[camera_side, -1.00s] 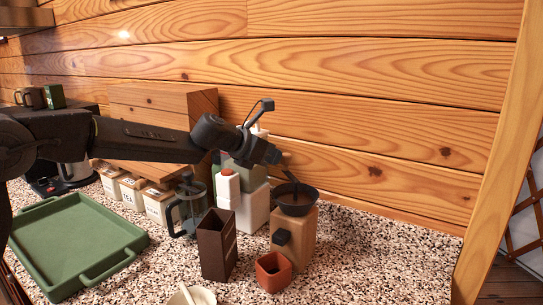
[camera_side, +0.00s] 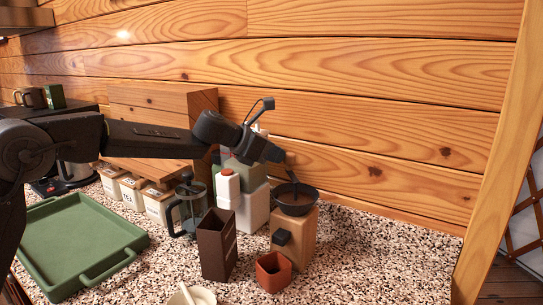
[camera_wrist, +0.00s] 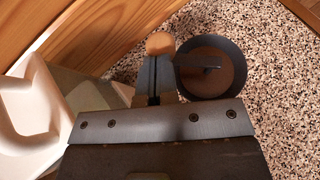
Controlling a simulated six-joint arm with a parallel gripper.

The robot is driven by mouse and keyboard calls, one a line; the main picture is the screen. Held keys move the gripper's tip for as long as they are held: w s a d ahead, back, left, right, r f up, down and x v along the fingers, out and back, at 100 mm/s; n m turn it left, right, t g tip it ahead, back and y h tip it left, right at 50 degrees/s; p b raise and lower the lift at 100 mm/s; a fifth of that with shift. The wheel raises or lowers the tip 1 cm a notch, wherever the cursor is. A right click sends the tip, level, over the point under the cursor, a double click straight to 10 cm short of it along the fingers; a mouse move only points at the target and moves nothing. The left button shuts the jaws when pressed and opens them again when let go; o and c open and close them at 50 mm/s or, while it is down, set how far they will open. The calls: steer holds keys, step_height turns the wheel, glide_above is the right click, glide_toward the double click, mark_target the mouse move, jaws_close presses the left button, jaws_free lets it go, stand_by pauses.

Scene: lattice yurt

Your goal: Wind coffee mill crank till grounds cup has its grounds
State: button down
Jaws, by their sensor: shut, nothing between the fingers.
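The coffee mill has a wooden body (camera_side: 300,241) and a black bowl-shaped hopper (camera_side: 297,207); brown contents show inside the hopper (camera_wrist: 211,76) in the wrist view. The crank's dark arm (camera_side: 291,178) rises from the hopper to a round wooden knob (camera_side: 290,158), also seen in the wrist view (camera_wrist: 160,43). My gripper (camera_side: 279,156) is shut and empty, its fingertips (camera_wrist: 157,60) right beside the knob; I cannot tell if they touch it. The terracotta grounds cup (camera_side: 273,273) stands in front of the mill; whether it holds grounds I cannot tell.
A dark brown open box (camera_side: 217,246) stands left of the mill, with a French press (camera_side: 188,207) and white bottle (camera_side: 228,190) behind. A green tray (camera_side: 75,240) lies at left, a pale bowl (camera_side: 195,296) in front. The speckled counter right of the mill is clear.

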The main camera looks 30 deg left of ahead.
steer(key=shift+w+d+m+g+h, duration=0.15)
steer(key=shift+w+d+m+h, duration=0.15)
steer(key=shift+w, duration=0.35)
steer(key=shift+w+d+m+g+h, duration=0.2)
steer(key=shift+w+d+m, duration=0.1)
steer(key=shift+w, duration=0.3)
steer(key=shift+w+d, duration=0.65)
steer(key=shift+w, duration=0.1)
steer(key=shift+w+d, duration=0.15)
steer(key=shift+d, duration=0.1)
steer(key=shift+w+d+m+g+h, duration=0.3)
steer(key=shift+d+m, duration=0.1)
steer(key=shift+d, duration=0.2)
steer(key=shift+w+d+m+g+h, duration=0.2)
steer(key=shift+d+m+g+h, duration=0.15)
steer(key=shift+d, duration=0.25)
steer(key=shift+d, duration=0.1)
steer(key=v, duration=1.4)
